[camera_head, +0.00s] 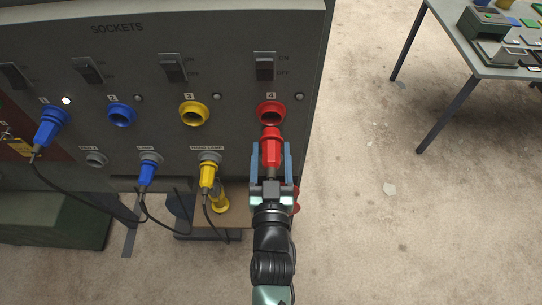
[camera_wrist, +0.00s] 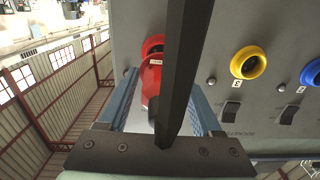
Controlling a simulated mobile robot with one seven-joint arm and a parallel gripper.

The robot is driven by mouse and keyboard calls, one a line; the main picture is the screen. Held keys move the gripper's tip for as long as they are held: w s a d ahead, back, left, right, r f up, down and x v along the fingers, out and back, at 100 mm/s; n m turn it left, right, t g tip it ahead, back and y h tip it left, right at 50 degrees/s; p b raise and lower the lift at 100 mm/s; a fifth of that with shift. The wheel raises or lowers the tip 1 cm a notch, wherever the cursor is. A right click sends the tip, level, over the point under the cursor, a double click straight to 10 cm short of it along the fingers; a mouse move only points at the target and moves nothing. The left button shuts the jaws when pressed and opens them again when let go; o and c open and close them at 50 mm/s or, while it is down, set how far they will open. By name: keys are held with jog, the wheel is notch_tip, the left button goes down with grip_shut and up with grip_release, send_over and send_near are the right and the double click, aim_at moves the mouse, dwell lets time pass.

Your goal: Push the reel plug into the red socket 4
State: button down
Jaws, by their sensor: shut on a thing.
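The red socket 4 (camera_head: 270,111) is at the right end of the socket row on the grey panel. Its ring also shows in the wrist view (camera_wrist: 153,44). My gripper (camera_head: 270,158) is shut on the red reel plug (camera_head: 270,147), one finger on each side. The plug is just below the socket in the head view, its front end close to the ring and roughly in line with it. I cannot tell whether they touch. In the wrist view the plug (camera_wrist: 150,82) is partly hidden by a dark bar; the socket mouth is mostly hidden too.
The yellow socket 3 (camera_head: 194,113) and blue socket 2 (camera_head: 121,115) are empty. A blue plug (camera_head: 50,128) sits in socket 1. Blue (camera_head: 147,172) and yellow (camera_head: 209,174) plugs with hanging cables are in the lower row. Open floor lies right, before a table (camera_head: 480,66).

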aim_at(271, 133)
jog(key=shift+w, duration=2.3)
jog(key=shift+w, duration=0.4)
dwell(0.4)
grip_release()
jog(key=shift+s, duration=0.3)
jog(key=s+b, duration=0.4)
jog(key=s, duration=0.8)
jog(key=shift+s, duration=0.2)
